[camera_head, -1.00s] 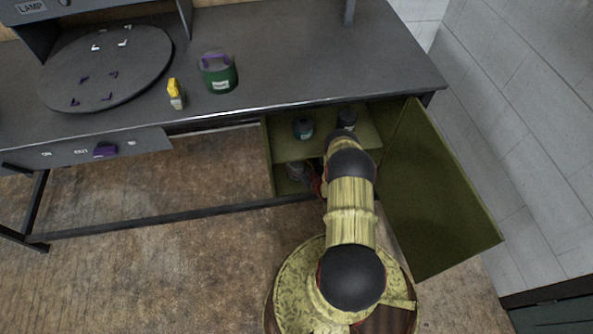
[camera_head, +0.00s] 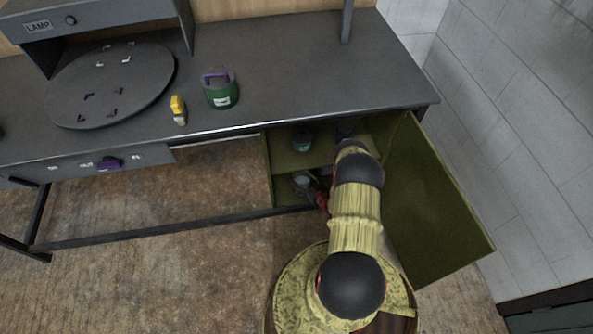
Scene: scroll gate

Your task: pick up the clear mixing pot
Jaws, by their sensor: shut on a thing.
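The clear mixing pot (camera_head: 302,182) shows as a pale, see-through vessel on the lower level of the open green cabinet under the bench. My gripper (camera_head: 318,190) is at its right side, low in the cabinet opening, and is shut on it. The fingertips are small and dark in this view, and my arm hides part of the cabinet behind them. I cannot tell whether the pot touches the cabinet floor.
Dark jars (camera_head: 301,141) stand on the cabinet's upper shelf, above the pot. The cabinet door (camera_head: 430,205) hangs open at the right. On the bench (camera_head: 290,60) are a green canister (camera_head: 220,91), a yellow bottle (camera_head: 179,109) and a round turntable (camera_head: 75,95).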

